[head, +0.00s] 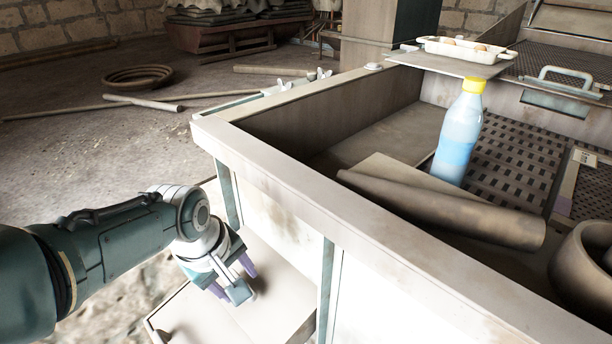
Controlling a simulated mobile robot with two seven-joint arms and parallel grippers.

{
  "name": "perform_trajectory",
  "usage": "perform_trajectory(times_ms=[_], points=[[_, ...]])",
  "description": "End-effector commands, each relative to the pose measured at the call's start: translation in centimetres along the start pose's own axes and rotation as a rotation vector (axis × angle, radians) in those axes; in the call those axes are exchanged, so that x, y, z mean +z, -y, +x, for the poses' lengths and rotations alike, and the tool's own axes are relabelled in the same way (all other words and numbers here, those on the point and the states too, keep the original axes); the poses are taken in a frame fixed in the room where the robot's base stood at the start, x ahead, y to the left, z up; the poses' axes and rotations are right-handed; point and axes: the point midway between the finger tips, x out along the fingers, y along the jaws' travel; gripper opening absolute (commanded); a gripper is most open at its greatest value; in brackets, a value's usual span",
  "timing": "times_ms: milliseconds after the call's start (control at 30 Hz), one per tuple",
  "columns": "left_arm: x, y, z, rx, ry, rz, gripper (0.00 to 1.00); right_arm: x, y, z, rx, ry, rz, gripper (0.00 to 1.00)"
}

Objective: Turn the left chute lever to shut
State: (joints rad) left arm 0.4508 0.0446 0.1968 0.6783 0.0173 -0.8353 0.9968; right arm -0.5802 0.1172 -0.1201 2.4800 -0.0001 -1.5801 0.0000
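My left gripper (234,279) points down outside the pale wall of the large bin, above a sloped pale panel (215,318) at the bottom of the picture. Its two purple-tipped fingers stand apart, and I see nothing clearly held between them. A grey block shows by the fingers; I cannot tell whether it is part of the gripper. A small bar-like handle (153,332) sits at the panel's left edge. I cannot tell whether this is the left chute lever; no lever shows clearly. My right gripper is not in view.
The bin's thick rim (290,190) runs beside my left arm. Inside are a blue bottle with a yellow cap (458,135), a brown roll (440,207) and a round pot (588,262). A white tray (464,50) stands behind. Poles (145,102) and a basket (138,76) lie on the floor.

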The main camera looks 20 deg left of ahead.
Motion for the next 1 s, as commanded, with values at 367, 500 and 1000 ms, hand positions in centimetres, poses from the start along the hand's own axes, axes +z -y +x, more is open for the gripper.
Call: perform_trajectory(times_ms=[367,500,1000], points=[[-0.1,-0.2,-2.6,0.001,0.0,0.0,0.55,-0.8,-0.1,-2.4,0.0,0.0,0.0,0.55],[-0.1,-0.2,-5.6,0.001,0.0,-0.001,0.55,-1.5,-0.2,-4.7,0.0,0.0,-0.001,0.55],[0.0,0.0,-10.0,0.0,0.0,0.0,0.55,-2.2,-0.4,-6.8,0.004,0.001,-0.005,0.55]])
